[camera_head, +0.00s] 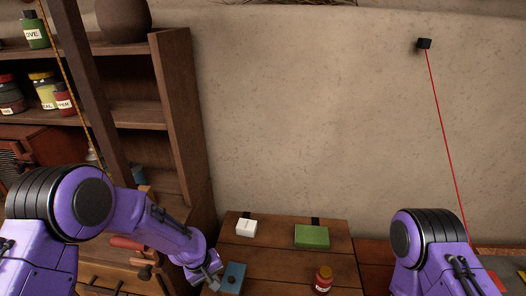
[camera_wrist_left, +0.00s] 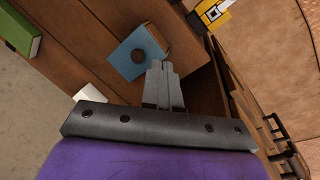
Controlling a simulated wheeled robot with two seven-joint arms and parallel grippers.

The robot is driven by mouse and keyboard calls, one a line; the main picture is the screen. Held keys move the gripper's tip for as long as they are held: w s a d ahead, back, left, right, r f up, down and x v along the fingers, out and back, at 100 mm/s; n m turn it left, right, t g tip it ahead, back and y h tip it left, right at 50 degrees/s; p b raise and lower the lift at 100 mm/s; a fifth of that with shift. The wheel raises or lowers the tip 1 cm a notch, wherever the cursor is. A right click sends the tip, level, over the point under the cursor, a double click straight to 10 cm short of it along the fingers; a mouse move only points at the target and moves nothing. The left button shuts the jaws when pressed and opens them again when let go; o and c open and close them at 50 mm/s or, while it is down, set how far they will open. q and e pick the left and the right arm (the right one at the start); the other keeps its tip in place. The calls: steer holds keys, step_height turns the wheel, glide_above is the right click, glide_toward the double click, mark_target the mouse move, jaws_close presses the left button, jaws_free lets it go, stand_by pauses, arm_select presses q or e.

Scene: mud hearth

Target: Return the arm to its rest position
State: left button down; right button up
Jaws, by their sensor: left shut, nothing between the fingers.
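My left arm comes in from the left in the head view, and its gripper (camera_head: 214,284) points down by the left edge of the wooden table (camera_head: 275,256). In the left wrist view the left gripper (camera_wrist_left: 160,68) is shut with its fingers together and nothing between them. A blue box (camera_head: 234,277) with a dark round knob is close beside the gripper; it also shows in the left wrist view (camera_wrist_left: 126,56), just beyond the fingertips. My right arm is at the right of the head view; its gripper is out of the picture.
On the table are a white box (camera_head: 246,228), a green box (camera_head: 312,236) and a small red jar (camera_head: 323,280). A wooden shelf (camera_head: 176,110) with several jars stands at the left. A red cord (camera_head: 445,140) hangs on the bare wall at the right.

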arm_select(q)
steer(key=s+a+f+t+y+b, duration=0.1)
steer(key=s+a+f+t+y, duration=0.25)
steer(key=s+a+f, duration=0.5)
steer(key=s+a+f+y+b, duration=0.1)
steer(key=s+a, duration=0.2)
steer(key=s, duration=0.7)
steer(key=s+a+f+n+g+y+b, duration=0.1)
steer(key=s+a, duration=0.3)
steer(key=s, duration=0.6)
steer(key=shift+f, duration=0.3)
steer(key=shift+a+g, duration=0.1)
steer(key=shift+g, duration=0.15)
